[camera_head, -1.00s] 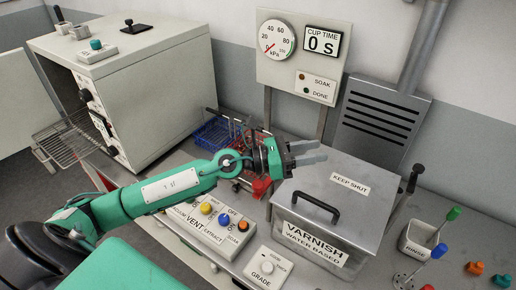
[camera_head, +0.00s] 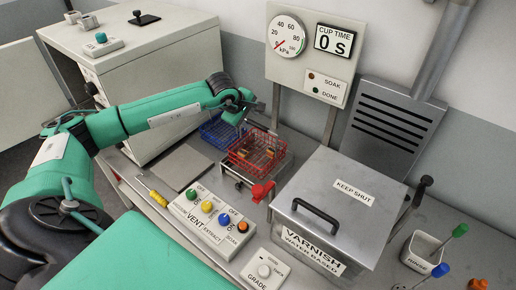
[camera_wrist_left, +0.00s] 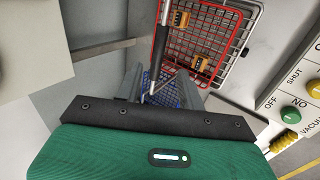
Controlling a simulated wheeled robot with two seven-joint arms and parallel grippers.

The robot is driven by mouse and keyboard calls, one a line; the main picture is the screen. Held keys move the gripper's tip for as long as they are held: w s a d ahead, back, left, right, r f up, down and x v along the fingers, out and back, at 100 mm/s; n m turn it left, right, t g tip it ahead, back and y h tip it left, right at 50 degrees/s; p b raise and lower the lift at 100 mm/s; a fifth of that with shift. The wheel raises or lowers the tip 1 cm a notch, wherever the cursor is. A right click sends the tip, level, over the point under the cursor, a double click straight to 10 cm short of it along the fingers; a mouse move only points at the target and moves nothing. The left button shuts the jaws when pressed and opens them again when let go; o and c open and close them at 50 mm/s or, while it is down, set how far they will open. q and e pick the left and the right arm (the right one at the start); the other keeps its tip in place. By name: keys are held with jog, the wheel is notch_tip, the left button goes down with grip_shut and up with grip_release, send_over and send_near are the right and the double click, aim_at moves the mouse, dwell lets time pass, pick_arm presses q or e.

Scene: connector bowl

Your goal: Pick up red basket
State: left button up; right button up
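The red basket (camera_head: 257,150), a wire basket with small orange-brown connectors in it, sits on a metal stand right of the blue basket (camera_head: 217,131). My left gripper (camera_head: 250,107) is above and behind the baskets. In the left wrist view the red basket (camera_wrist_left: 222,42) is at the upper right, and the blue basket (camera_wrist_left: 163,93) shows beyond the fingers. The left gripper (camera_wrist_left: 158,78) is open there, its fingers apart on either side of a thin dark bar, apparently a basket handle. I cannot tell whether they touch it. My right gripper is not in view.
The varnish tank (camera_head: 335,205) with its black lid handle stands right of the baskets. A red lever (camera_head: 262,191) and the vent button panel (camera_head: 209,219) are in front. The oven cabinet (camera_head: 150,70) is at the left, the gauge panel (camera_head: 310,60) behind.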

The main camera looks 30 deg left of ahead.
aim_at(256, 124)
pick_arm(q)
jog(key=x, duration=0.3)
jog(key=shift+p, duration=0.35)
jog(key=shift+w+f+p, duration=0.15)
jog(key=shift+w+p, duration=0.05)
jog(key=shift+p, duration=0.25)
jog(key=p+x, duration=0.2)
jog(key=x, duration=0.2)
jog(key=shift+w+a+p, duration=0.1)
jog(key=shift+a+p, duration=0.05)
jog(key=shift+p, duration=0.25)
jog(key=shift+w+f, duration=0.2)
jog(key=shift+f, duration=0.1)
grip_shut()
